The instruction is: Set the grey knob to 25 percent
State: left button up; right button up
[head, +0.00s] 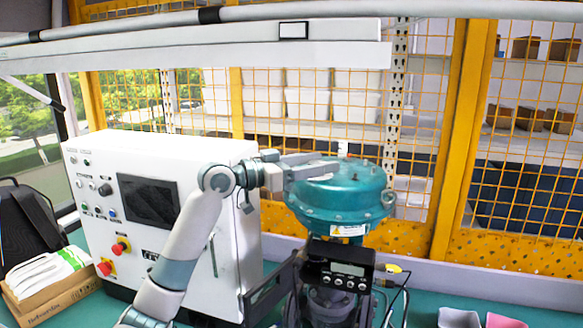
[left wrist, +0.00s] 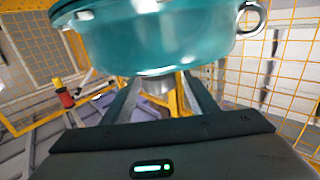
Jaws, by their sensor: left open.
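The teal domed valve actuator (head: 338,205) stands at the centre right in the head view; its rounded body (left wrist: 155,40) fills the top of the left wrist view. The black positioner (head: 338,268) with a small lit display sits below it. I cannot clearly make out a grey knob; small round controls under the display are too small to tell apart. My left gripper (head: 318,170) is at the upper left of the teal dome. In the left wrist view its fingers (left wrist: 162,98) are apart; contact with the dome cannot be told. My right gripper is not in view.
A white control cabinet (head: 232,225) with a dark screen, a dark knob and red buttons stands left of the positioner. A cardboard box (head: 58,295) is at lower left. A yellow mesh fence (head: 455,130) stands behind.

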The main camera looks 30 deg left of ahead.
pick_arm(q)
jog(key=shift+s+a+f+b, duration=0.2)
jog(key=shift+s+a+b, duration=0.2)
jog(key=shift+s, duration=0.1)
jog(key=b+v, duration=0.7)
jog(key=v, duration=0.8)
jog(key=shift+s+a+b, duration=0.2)
jog(key=shift+s+b, duration=0.15)
jog(key=shift+b, duration=0.05)
jog(key=shift+r, duration=0.15)
